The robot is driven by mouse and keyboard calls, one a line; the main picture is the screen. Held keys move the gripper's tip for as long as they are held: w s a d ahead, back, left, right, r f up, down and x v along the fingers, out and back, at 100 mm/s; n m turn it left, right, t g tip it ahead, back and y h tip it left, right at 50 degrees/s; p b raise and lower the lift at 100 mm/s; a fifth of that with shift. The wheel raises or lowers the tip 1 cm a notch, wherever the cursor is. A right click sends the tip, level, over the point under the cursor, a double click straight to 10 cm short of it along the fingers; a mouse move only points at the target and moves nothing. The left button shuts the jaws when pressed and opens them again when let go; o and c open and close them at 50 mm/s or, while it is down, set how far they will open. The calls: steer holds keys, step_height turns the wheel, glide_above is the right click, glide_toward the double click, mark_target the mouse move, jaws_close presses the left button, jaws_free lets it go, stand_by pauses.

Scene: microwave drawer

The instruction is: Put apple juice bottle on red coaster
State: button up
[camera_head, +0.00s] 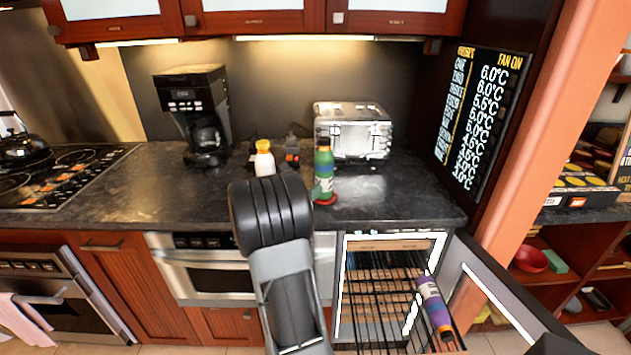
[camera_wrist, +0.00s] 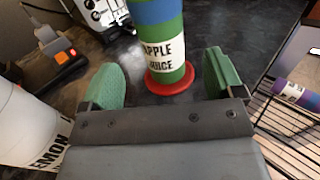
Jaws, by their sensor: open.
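The green apple juice bottle (camera_head: 324,168) stands upright on the counter near the toaster. In the wrist view its label reads apple juice (camera_wrist: 160,45). Its base is on the red coaster (camera_wrist: 170,87), whose rim shows around it; the coaster (camera_head: 325,200) also shows in the head view. My gripper (camera_wrist: 170,85) is open, with one green finger pad on each side of the bottle and visible gaps between.
A toaster (camera_head: 353,132) and coffee maker (camera_head: 193,115) are behind. A purple bottle (camera_head: 433,305) lies on the open wine fridge's rack (camera_head: 376,310). Counter (camera_head: 420,190) to the right is clear.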

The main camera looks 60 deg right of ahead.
steer(key=a, duration=0.5)
steer(key=shift+w, duration=0.4)
steer(key=s+a+f+m+t+y, duration=0.1)
steer(key=a+m+y, duration=0.4)
steer(key=a, duration=0.7)
steer(key=s+a+f+m+t+y, duration=0.2)
steer(key=a+y, duration=0.5)
steer(key=a, duration=0.5)
steer(key=s+a+f+m+t+y, duration=0.2)
steer(key=s+a+m+y, duration=0.3)
steer(key=a+m, duration=0.4)
steer(key=a+t+y, duration=0.1)
steer(key=a, duration=0.3)
steer(key=shift+s+f, duration=0.15)
steer(key=shift+s, duration=0.05)
